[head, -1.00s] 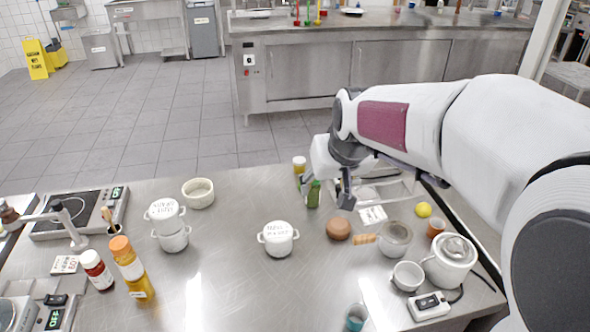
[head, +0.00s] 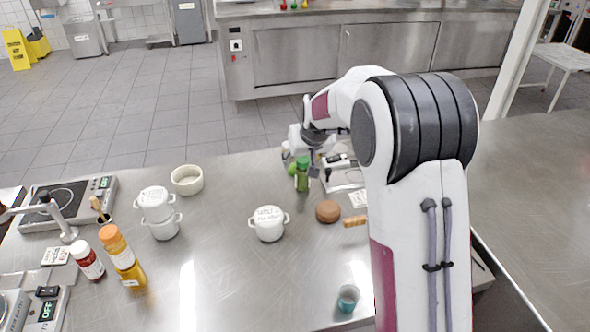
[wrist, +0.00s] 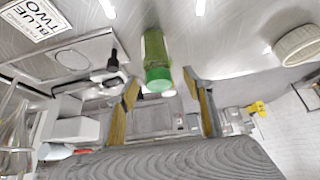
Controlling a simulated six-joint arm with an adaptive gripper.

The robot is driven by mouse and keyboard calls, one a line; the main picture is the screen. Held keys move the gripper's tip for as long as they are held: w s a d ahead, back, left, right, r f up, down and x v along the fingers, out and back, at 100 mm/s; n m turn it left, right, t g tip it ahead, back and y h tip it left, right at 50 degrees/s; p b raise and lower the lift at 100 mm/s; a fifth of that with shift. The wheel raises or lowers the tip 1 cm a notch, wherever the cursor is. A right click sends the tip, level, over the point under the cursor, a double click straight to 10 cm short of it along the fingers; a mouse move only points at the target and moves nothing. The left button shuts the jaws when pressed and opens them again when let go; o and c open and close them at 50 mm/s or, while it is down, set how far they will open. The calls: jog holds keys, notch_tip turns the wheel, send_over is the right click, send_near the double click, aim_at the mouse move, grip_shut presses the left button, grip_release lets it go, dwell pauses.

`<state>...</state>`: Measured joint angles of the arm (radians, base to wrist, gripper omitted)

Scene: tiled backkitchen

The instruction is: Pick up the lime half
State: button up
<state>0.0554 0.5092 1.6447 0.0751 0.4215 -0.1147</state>
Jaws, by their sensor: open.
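A small round green thing (head: 292,169) shows beside the green-capped bottle (head: 302,174) near the counter's far edge. It may be the lime half, but it is too small and partly covered to be sure. I cannot make out a lime half in the wrist view.
A brown round object (head: 328,211) and a white lidded pot (head: 268,224) stand nearer on the steel counter (head: 225,235). Stacked white pots (head: 160,215) and a cream bowl (head: 187,180) are to the left. My arm hides the counter's right side.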

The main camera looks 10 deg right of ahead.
jog(key=shift+w+d+f, duration=0.1)
jog(key=shift+w+f, duration=0.35)
jog(key=shift+x, duration=1.25)
jog(key=shift+w+a+f, duration=0.25)
jog(key=shift+w+f, duration=0.8)
jog(key=shift+x, duration=1.2)
